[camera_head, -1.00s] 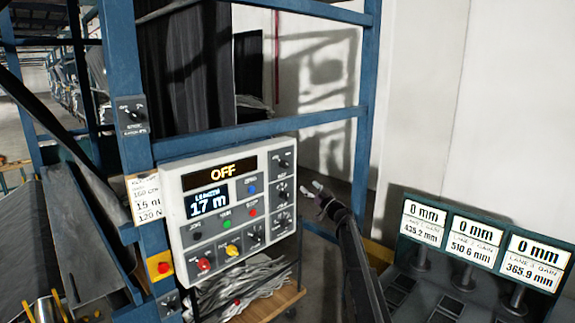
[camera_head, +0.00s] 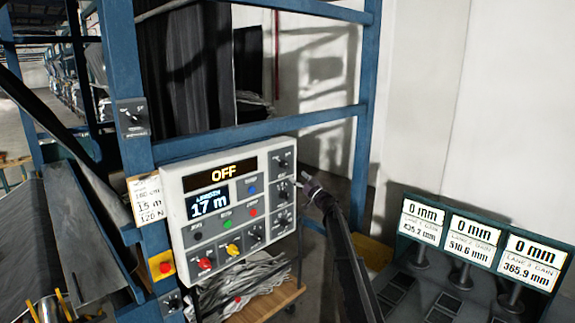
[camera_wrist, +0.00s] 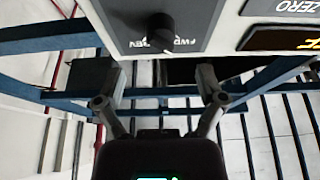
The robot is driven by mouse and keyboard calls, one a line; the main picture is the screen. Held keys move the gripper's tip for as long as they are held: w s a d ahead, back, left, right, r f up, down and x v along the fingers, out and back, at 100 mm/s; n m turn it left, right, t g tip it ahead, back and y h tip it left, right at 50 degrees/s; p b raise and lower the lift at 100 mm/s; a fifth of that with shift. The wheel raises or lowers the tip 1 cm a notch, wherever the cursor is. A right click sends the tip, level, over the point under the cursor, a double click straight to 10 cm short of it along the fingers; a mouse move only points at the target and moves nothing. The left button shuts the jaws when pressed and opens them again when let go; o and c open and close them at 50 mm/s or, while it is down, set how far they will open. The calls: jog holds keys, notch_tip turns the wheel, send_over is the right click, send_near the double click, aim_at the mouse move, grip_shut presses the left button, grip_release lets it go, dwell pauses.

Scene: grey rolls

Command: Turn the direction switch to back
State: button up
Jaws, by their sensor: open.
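The direction switch (camera_head: 283,160) is a dark knob on a grey plate at the upper right of the white control panel (camera_head: 170,190). In the wrist view the direction switch (camera_wrist: 160,30) is large at the top, seen upside down, with FWD and REV lettering beside it. I cannot tell surely which way it points. My gripper (camera_head: 305,184) is just right of the panel's right edge. In the wrist view my gripper (camera_wrist: 159,85) is open and empty, its two fingers apart below the knob and not touching it.
Other knobs (camera_head: 284,190) sit below the switch, with coloured buttons to the left. The display (camera_head: 220,172) reads OFF. A blue frame post (camera_head: 364,130) stands behind my arm. Lane gain displays (camera_head: 475,240) are at the right.

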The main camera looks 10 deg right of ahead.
aim_at(287, 167)
jog(key=p+x, duration=0.2)
jog(key=x, duration=0.5)
jog(key=shift+w, duration=0.1)
